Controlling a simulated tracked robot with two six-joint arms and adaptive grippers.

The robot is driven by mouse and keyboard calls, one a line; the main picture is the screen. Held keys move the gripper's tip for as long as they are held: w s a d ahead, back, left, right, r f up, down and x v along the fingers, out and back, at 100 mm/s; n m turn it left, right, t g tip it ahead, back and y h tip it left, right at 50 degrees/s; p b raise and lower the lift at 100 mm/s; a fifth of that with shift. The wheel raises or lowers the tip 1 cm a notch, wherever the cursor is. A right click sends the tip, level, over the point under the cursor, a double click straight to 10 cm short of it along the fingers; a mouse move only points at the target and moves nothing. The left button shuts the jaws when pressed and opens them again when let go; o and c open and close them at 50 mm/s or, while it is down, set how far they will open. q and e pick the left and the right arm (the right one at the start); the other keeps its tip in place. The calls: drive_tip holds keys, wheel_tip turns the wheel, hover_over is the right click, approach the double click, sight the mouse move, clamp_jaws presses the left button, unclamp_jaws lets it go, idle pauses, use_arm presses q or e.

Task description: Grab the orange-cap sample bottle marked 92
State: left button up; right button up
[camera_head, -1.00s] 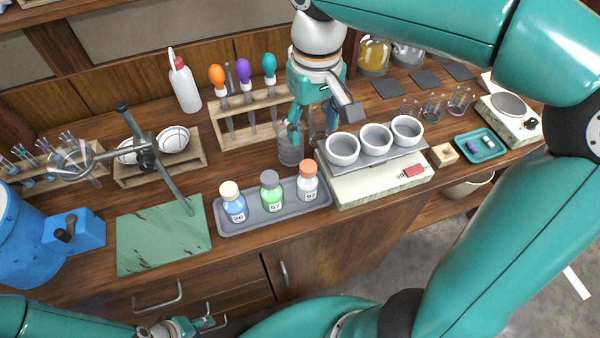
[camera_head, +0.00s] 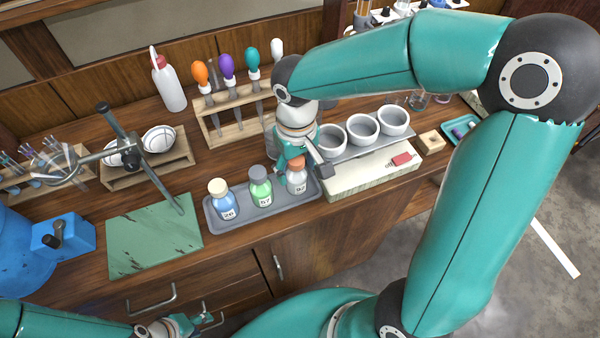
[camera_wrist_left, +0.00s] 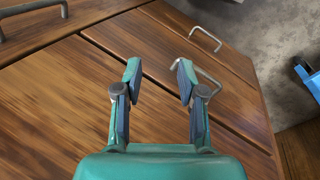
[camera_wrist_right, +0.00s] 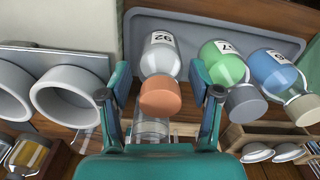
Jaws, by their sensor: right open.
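The orange-cap sample bottle marked 92 (camera_head: 297,180) stands upright at the right end of a grey tray (camera_head: 235,231). It also shows in the right wrist view (camera_wrist_right: 160,62), its orange cap towards the camera. My right gripper (camera_head: 300,178) is at this bottle, partly covering it in the head view. In the right wrist view its open fingers (camera_wrist_right: 160,95) lie on either side of the bottle, with visible gaps; I see no grip on it. My left gripper (camera_head: 190,325) is open and empty, low in front of the cabinet; its fingers (camera_wrist_left: 158,85) show apart in the left wrist view.
A green-content bottle marked 57 (camera_head: 260,187) with a grey cap and a blue one (camera_head: 222,200) with a cream cap share the tray. A dropper rack (camera_head: 228,128) is behind.

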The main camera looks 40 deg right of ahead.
drive_tip(key=shift+f, duration=0.85)
drive_tip(key=c, duration=1)
drive_tip(key=shift+r, duration=0.15)
drive_tip(key=shift+c, duration=0.2)
